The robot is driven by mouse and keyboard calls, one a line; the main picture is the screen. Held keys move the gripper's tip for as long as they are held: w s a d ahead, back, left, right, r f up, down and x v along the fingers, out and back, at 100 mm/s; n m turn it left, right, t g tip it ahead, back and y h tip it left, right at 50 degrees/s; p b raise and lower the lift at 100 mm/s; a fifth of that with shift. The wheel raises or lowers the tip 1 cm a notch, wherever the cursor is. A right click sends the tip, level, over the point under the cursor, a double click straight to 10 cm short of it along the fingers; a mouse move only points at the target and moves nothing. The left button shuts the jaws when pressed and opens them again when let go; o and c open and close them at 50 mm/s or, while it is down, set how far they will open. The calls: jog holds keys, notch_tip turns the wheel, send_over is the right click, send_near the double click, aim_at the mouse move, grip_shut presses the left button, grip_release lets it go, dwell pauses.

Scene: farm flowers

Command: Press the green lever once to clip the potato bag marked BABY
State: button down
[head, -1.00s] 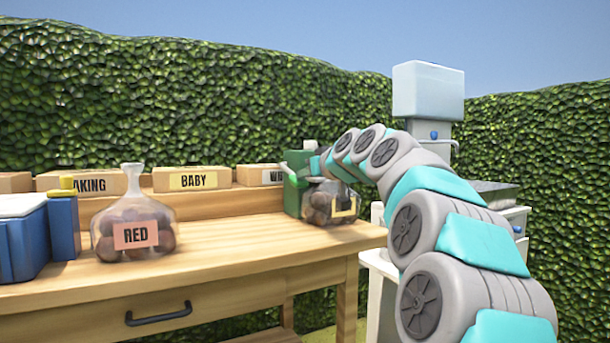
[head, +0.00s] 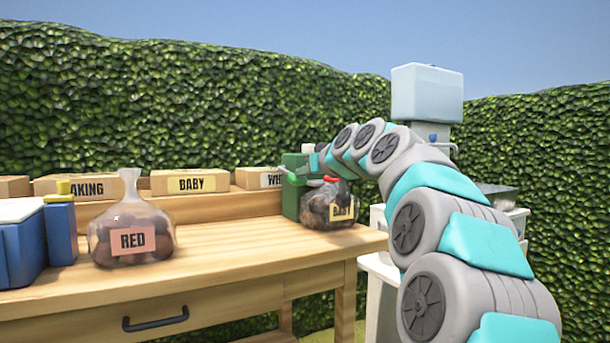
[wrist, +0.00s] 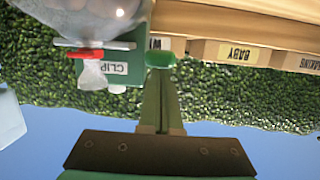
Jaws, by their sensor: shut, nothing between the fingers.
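The green clipping machine (head: 292,199) stands at the back right of the wooden table; it also shows in the wrist view (wrist: 134,73), with the word CLIP on it. The clear potato bag marked BABY (head: 340,214) stands right beside it. A red clip (head: 330,180) lies across the bag's neck, also in the wrist view (wrist: 92,53). The green lever (wrist: 160,59) is right at my fingertips; whether they touch it I cannot tell. My gripper (wrist: 160,70) is shut with nothing in it. In the head view my arm partly hides this area.
A bag marked RED (head: 132,241) stands at the table's left, beside a blue container (head: 22,245). Crates stand along the back, one marked BABY (head: 190,183). The table top (head: 235,240) between the bags is clear. A white stand (head: 375,240) is beyond its right end.

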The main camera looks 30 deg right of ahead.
jog(key=f+v, duration=0.1)
jog(key=v, duration=0.9)
jog(key=shift+s, duration=0.45)
dwell(0.5)
